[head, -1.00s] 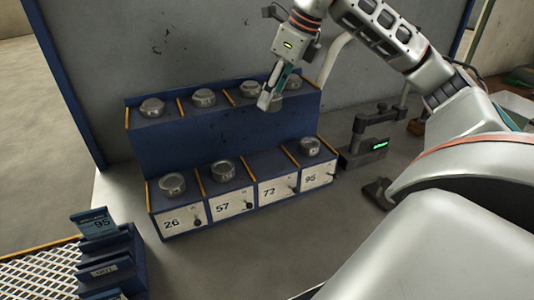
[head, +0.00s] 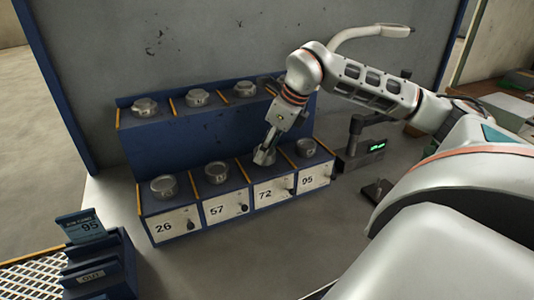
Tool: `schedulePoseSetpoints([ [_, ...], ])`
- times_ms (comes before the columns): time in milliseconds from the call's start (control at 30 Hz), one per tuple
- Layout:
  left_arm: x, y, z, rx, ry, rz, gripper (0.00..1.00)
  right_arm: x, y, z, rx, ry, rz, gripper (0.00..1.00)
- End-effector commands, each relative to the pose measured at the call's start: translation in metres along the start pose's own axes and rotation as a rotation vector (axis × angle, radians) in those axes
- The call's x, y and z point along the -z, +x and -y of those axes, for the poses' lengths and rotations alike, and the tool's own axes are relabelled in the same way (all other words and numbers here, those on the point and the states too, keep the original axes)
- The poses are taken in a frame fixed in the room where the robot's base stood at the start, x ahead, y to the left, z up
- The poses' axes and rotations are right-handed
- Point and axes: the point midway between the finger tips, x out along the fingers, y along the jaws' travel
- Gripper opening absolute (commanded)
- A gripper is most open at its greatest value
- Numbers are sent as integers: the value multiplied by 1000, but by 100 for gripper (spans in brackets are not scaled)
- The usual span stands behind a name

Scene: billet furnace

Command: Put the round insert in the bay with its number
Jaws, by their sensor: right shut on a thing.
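A two-tier blue rack (head: 190,140) stands against the grey wall. Its lower row has bays labelled 26 (head: 165,228), 57 (head: 217,211), 72 (head: 266,194) and 95 (head: 308,180). My right gripper (head: 266,150) points down over bay 72, shut on a round metal insert (head: 263,158) at the top of that bay. I cannot tell whether the insert is seated or just above. Round inserts sit in bay 26 (head: 164,186), bay 57 (head: 216,172) and bay 95 (head: 306,147). My left gripper is not in view.
The upper tier holds several more round pieces (head: 197,97), partly hidden by my arm at right. A device with a green display (head: 362,146) stands right of the rack. A blue holder (head: 98,270) bears a card reading 95 (head: 82,227). The floor before the rack is clear.

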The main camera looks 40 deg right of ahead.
Motion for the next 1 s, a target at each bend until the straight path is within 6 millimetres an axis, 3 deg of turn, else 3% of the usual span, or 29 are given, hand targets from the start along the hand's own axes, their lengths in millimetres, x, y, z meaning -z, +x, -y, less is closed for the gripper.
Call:
schedulePoseSetpoints([
  [133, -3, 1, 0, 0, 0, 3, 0, 4, 10, 0, 2, -1, 3, 0],
  [500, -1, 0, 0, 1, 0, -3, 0, 5, 13, 0, 2, -1, 4, 0],
  [533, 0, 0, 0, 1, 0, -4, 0, 6, 14, 0, 0, 0, 0, 45],
  [600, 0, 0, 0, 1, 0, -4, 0, 6, 14, 0, 0, 0, 0, 59],
  [1000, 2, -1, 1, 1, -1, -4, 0, 4, 9, 0, 1, 0, 1, 59],
])
